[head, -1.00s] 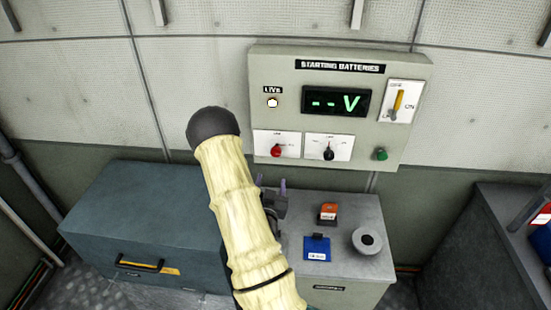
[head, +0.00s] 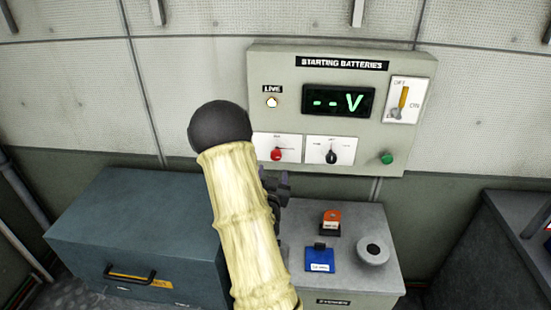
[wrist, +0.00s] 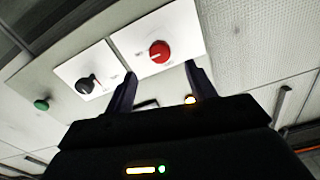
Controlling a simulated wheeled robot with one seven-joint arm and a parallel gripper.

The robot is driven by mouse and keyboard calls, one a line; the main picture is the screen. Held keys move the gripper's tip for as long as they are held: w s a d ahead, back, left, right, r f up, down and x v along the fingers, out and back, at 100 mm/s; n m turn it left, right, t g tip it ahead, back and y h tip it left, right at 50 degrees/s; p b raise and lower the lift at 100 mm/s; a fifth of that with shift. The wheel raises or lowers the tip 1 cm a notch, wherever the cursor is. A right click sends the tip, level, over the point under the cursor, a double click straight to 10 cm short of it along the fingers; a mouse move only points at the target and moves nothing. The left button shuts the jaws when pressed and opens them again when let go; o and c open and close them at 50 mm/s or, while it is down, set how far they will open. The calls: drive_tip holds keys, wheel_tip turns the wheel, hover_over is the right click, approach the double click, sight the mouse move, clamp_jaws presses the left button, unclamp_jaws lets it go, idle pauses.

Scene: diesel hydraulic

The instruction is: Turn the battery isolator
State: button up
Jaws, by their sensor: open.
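The starting batteries panel (head: 340,110) hangs on the wall. A red rotary knob (head: 277,154) sits on its lower left white plate; the plate's small lettering is unreadable, so I cannot confirm that it is the battery isolator. The knob also shows in the wrist view (wrist: 159,52), just beyond and between the fingertips. My gripper (wrist: 161,80) is open and empty, apart from the knob. In the head view my gripper (head: 275,178) is just below the knob, partly hidden by my arm.
A black knob (head: 331,156), a green button (head: 386,158) and a yellow OFF/ON lever (head: 404,98) share the panel. Below stand a grey cabinet (head: 375,290) bearing small items and a blue-grey chest (head: 130,235). The display (head: 338,101) reads "--V".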

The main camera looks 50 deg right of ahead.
sight(276, 158)
drive_tip(key=p+x, duration=0.3)
drive_tip(key=x, duration=0.7)
drive_tip(key=c, duration=0.7)
drive_tip(key=shift+s, duration=0.1)
drive_tip(key=c, duration=0.3)
